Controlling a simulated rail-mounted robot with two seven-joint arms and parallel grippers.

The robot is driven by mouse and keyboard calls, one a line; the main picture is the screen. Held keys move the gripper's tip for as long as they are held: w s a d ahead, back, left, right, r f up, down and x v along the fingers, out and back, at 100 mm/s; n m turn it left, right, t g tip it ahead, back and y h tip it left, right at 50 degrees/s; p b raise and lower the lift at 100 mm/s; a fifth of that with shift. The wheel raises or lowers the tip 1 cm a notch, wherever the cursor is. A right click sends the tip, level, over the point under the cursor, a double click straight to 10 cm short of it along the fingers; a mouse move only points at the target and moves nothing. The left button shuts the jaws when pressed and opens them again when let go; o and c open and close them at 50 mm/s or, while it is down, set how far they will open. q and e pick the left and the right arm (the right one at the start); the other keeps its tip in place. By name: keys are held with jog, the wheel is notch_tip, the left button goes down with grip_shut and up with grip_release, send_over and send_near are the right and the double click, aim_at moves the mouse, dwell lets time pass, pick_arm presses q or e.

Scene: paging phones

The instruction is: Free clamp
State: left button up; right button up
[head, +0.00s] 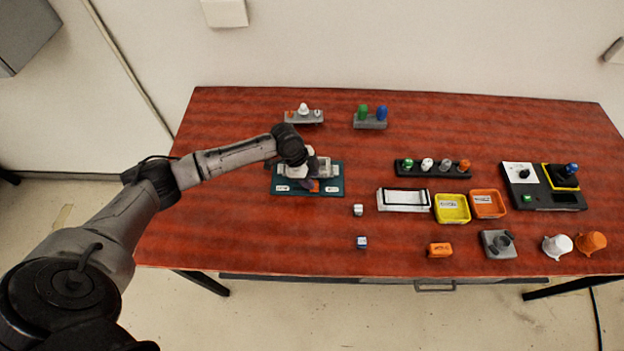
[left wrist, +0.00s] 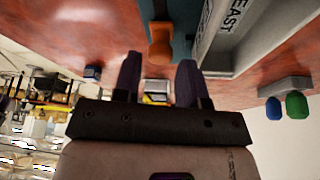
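A teal board (head: 339,188) lies on the left part of the table and bears a grey fixture (head: 325,168). An orange knob or lever (head: 315,186), possibly the clamp's handle, shows at the board's front edge. My left gripper (head: 309,185) is over the board, right beside this orange piece, and partly hides the fixture. In the left wrist view its dark purple fingers (left wrist: 158,66) are apart, with the orange piece (left wrist: 160,44) just beyond the gap between their tips. A grey housing marked "EAST" (left wrist: 225,40) stands beside it. I cannot tell whether the fingers touch the orange piece.
Grey bases with white (head: 303,115) and green and blue knobs (head: 370,119) stand behind. Small cubes (head: 358,210) lie right of the board. A white tray (head: 404,200), yellow bin (head: 452,208), orange bin (head: 488,204) and black control panel (head: 545,187) stand farther right. The front-left tabletop is clear.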

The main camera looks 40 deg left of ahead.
pick_arm(q)
jog(key=shift+x, duration=0.75)
jog(key=shift+c, duration=0.3)
grip_shut()
